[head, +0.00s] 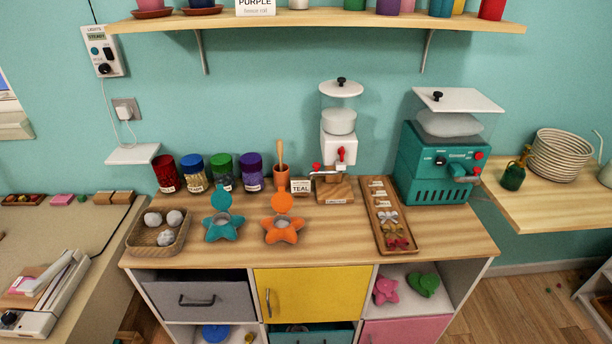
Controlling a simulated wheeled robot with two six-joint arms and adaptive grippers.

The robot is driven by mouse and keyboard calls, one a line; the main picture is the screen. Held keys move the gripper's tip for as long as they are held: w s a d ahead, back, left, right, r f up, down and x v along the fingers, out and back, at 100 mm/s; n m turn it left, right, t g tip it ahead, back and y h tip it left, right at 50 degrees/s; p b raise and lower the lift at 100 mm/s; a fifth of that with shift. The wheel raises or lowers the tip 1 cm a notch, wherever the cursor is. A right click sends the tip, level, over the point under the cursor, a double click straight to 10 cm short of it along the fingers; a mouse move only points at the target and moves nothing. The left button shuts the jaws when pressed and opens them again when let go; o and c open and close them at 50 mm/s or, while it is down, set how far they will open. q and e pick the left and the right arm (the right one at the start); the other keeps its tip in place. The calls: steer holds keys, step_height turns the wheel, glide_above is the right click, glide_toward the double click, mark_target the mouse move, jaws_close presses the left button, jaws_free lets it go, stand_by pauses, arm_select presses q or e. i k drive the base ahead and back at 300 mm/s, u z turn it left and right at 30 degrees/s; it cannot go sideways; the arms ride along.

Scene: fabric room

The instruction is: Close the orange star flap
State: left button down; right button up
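The orange star (283,234) sits on the wooden counter top, right of the teal star. Its round orange flap (282,202) stands raised at the back of the star, and a greyish round opening shows in the star's middle. The teal star (222,231) beside it also has its round flap (221,198) raised. Neither of my grippers is in view.
A basket with grey balls (145,238) is at left, a wooden tray (381,209) at right. The counter in front of the stars is clear.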

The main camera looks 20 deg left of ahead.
mark_target(282, 201)
steer(key=z, duration=0.4)
steer(key=i, duration=1.05)
steer(key=u, duration=0.55)
